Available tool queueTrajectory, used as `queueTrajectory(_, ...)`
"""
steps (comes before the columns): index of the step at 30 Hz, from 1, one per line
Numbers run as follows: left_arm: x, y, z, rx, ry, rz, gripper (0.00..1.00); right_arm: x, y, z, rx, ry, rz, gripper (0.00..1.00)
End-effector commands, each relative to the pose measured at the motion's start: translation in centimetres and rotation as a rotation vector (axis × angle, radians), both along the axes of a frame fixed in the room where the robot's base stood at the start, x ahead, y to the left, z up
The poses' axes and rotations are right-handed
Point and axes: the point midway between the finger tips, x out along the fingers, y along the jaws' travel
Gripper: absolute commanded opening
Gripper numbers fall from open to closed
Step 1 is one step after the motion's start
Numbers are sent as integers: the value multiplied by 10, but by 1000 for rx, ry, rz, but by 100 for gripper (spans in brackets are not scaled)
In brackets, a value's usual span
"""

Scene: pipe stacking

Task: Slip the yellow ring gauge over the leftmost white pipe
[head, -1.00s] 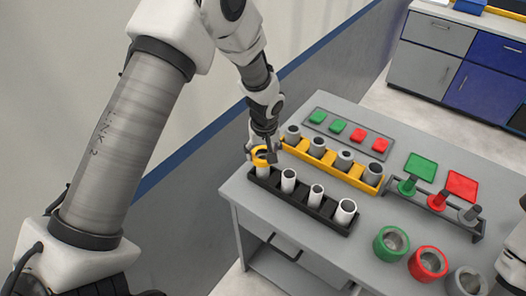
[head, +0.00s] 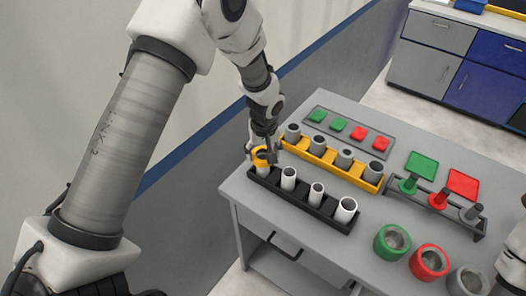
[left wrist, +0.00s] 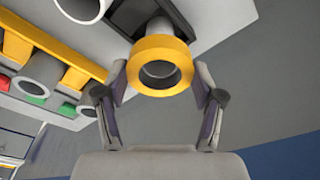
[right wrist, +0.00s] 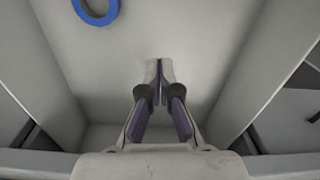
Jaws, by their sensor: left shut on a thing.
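The leftmost white pipe (head: 262,172) stands upright in the black rack (head: 299,207). The yellow ring gauge (head: 261,155) is at the pipe's top end; it also shows in the left wrist view (left wrist: 160,66). There the ring is lined up with the white pipe (left wrist: 154,28) behind it, and I cannot tell how far it is around the pipe. My left gripper (left wrist: 161,78) is shut on the ring, one finger on each side. In the right wrist view my right gripper (right wrist: 159,88) has its fingertips together, with nothing seen between them.
Several other white pipes (head: 317,193) stand in the black rack. A yellow rack (head: 330,160) with grey pipes stands close behind it. Green (head: 391,243) and red (head: 427,262) rings lie at the right. A blue ring (right wrist: 96,9) shows in the right wrist view.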

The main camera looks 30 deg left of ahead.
Motion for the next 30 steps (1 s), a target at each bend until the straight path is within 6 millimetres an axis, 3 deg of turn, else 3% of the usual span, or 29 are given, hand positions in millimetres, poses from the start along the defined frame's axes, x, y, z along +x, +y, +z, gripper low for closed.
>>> queueTrajectory(29,0,0,-7,0,0,0,30,0,0,-6,0,0,0,0)
queueTrajectory(30,0,0,-7,0,0,0,82,0,0,-6,0,0,0,0)
